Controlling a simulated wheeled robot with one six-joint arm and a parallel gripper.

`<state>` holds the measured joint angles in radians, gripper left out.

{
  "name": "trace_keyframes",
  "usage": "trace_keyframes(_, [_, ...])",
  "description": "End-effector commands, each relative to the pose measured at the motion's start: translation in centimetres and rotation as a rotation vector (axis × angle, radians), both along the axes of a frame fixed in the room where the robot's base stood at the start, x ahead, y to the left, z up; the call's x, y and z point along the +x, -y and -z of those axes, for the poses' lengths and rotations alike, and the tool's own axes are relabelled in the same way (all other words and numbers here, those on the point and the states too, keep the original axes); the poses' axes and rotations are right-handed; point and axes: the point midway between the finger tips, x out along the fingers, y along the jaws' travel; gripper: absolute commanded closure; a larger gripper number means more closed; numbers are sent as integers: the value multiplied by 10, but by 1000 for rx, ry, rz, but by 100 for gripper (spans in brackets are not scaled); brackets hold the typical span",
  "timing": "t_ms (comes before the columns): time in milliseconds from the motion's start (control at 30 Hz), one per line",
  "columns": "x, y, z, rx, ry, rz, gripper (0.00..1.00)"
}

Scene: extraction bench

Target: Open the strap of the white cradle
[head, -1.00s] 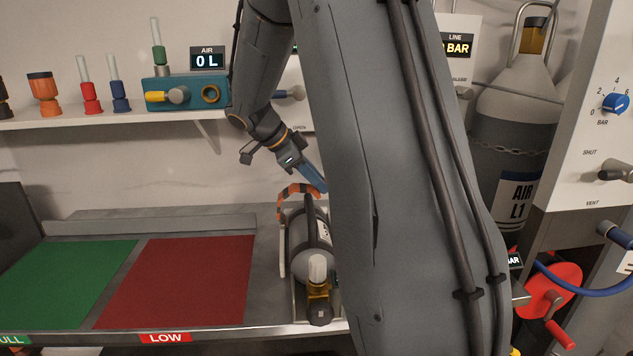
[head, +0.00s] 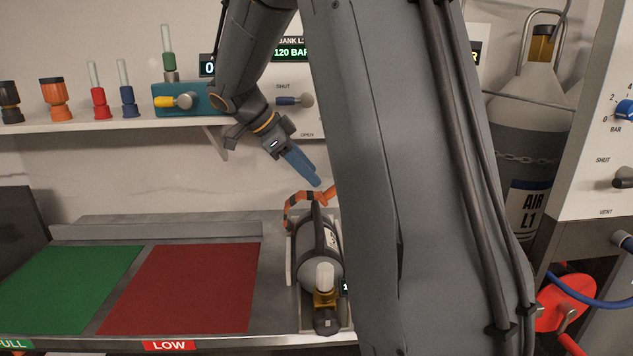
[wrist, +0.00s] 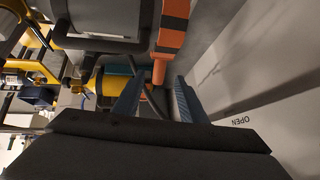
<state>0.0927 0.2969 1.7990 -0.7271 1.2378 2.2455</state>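The white cradle (head: 290,272) stands at the right end of the bench, partly hidden behind my arm. A grey cylinder (head: 307,268) with a black band and a brass valve lies in it. The orange-and-black strap (head: 289,211) arches over the cylinder's far end, its orange end pointing right. My gripper (head: 314,184), with blue fingers, is just above the strap. In the wrist view its fingers (wrist: 160,82) are apart, and the orange strap end (wrist: 160,68) shows between their tips. No contact is visible; I cannot tell the depth between them.
A green mat (head: 70,285) and a red mat (head: 185,285) lie clear to the left. A shelf (head: 100,130) with small fittings and a teal block (head: 190,95) runs along the wall. A large air cylinder (head: 530,150) and a valve panel (head: 610,180) stand at right.

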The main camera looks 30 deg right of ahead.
Motion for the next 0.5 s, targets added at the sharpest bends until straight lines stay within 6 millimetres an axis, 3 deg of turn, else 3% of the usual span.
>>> trace_keyframes(367, [1, -5, -6, 1, 0, 0, 64])
trace_keyframes(500, [-4, 0, -7, 23, -12, 9, 87])
